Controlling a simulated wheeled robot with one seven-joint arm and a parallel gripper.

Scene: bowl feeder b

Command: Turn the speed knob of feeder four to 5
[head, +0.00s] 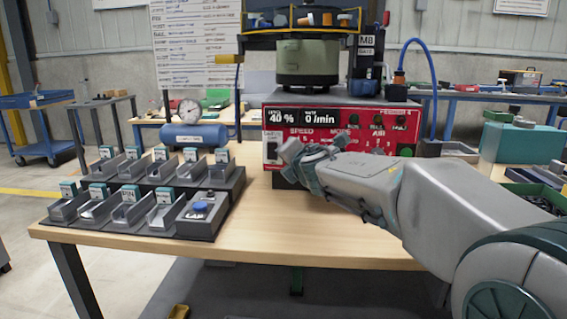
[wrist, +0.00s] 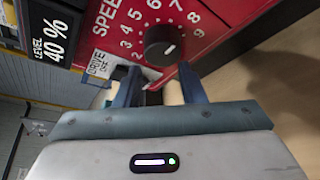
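The red feeder panel (head: 340,115) stands at the back of the wooden table, with displays reading 40 % and 0 /min. In the wrist view, the black round speed knob (wrist: 160,42) sits on the red panel inside an arc of white numbers. Its white mark is on the lower right of its face; the exact number it points to is unclear. My gripper (wrist: 158,88) is open, its two fingers apart just below the knob and not around it. In the head view, my gripper (head: 300,165) is in front of the panel and hides the knob.
A green bowl (head: 307,62) sits on top of the feeder. Dark racks of small labelled bins (head: 130,215) stand on the left of the table, with a blue cylinder (head: 195,135) behind them. The table's front middle (head: 270,235) is clear.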

